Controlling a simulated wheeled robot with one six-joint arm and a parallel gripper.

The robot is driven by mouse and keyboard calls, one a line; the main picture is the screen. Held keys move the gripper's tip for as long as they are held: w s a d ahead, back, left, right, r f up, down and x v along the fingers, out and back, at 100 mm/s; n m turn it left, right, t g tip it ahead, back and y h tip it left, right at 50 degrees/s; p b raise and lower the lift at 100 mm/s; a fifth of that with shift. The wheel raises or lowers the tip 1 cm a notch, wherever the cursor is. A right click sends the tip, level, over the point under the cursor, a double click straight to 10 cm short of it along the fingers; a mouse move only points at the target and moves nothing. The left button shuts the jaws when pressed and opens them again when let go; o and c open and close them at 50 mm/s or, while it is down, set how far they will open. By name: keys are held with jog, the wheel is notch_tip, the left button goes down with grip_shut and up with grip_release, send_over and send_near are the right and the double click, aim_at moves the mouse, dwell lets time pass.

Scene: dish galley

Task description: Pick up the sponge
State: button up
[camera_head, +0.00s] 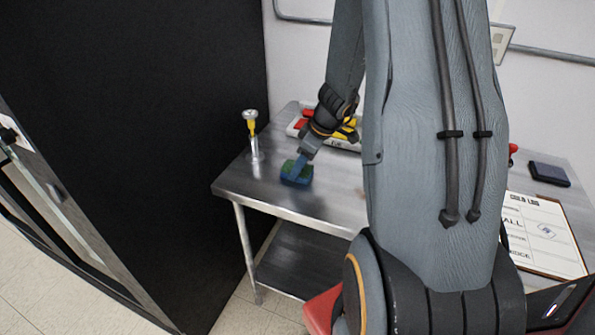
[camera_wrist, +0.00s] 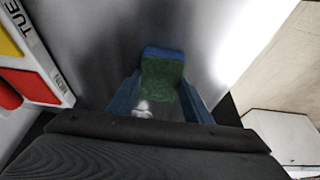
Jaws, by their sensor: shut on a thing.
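The sponge (camera_head: 296,175), green with a blue side, is at the left part of the steel table (camera_head: 232,184). My gripper (camera_head: 299,167) reaches down to it from above. In the wrist view the sponge (camera_wrist: 162,80) sits between the two blue fingers of my gripper (camera_wrist: 160,98), which are shut on it. Its near end is partly hidden in the head view by the fingers. I cannot tell whether its underside touches the table.
A metal post with a yellow part (camera_head: 251,128) stands close behind and left of the sponge. A white tray with red and yellow pieces (camera_wrist: 62,78) lies beside my gripper. A clipboard (camera_head: 541,232) and dark box (camera_head: 549,173) are at right. A dark panel (camera_head: 150,130) borders the left.

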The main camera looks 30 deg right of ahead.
jog(key=shift+r, duration=0.1)
notch_tip(320, 180, up, 10)
jog(key=b, duration=0.2)
dwell(0.4)
jog(key=o, duration=0.4)
jog(key=shift+c, duration=1.2)
